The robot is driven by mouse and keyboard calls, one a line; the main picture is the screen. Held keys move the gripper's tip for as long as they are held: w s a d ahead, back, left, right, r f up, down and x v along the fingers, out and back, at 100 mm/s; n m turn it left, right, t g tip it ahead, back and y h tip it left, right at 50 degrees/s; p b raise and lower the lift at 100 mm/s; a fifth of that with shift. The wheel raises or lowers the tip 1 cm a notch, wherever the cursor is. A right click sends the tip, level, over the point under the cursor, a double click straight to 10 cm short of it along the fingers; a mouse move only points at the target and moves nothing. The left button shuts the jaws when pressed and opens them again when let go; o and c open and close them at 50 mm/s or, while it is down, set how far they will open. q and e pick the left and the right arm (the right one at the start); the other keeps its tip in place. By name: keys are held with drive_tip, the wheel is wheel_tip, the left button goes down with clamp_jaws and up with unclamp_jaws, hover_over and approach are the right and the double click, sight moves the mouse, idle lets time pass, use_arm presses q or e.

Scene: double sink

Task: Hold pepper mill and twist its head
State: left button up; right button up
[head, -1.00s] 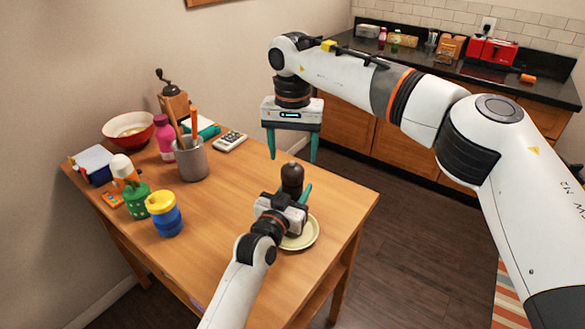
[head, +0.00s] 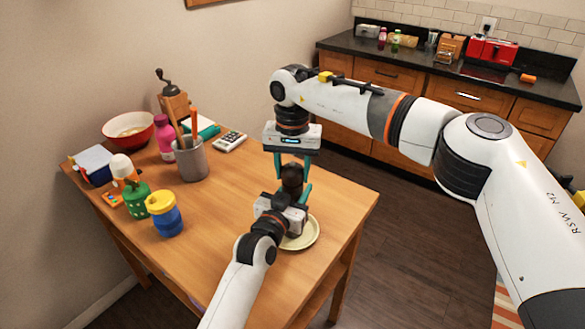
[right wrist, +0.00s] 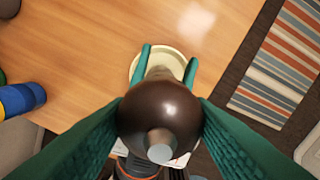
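The pepper mill has a dark brown, round head (head: 292,178) and stands upright over a pale plate (head: 308,236) near the table's right edge. In the right wrist view the head (right wrist: 160,108) with its light top knob fills the middle and hides most of the body.
Left on the wooden table (head: 235,235) stand a utensil cup (head: 191,162), a blue and yellow jar (head: 164,214), a green shaker (head: 134,200), a pink bottle (head: 166,138), a red bowl (head: 128,130) and a calculator (head: 230,141). The table's front middle is clear.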

drive_tip(key=shift+m, duration=0.3)
drive_tip(key=m, duration=0.4)
drive_tip(key=shift+m, duration=0.3)
drive_tip(key=m, duration=0.4)
drive_tip(key=shift+m, duration=0.3)
drive_tip(key=m, duration=0.4)
drive_tip(key=shift+w+m, duration=0.1)
drive_tip(key=shift+m, duration=0.2)
use_arm(q)
drive_tip(key=shift+f, duration=0.1)
use_arm(e)
drive_tip(key=m, duration=1.9)
drive_tip(key=shift+w+m, duration=0.1)
drive_tip(key=shift+m, duration=2.5)
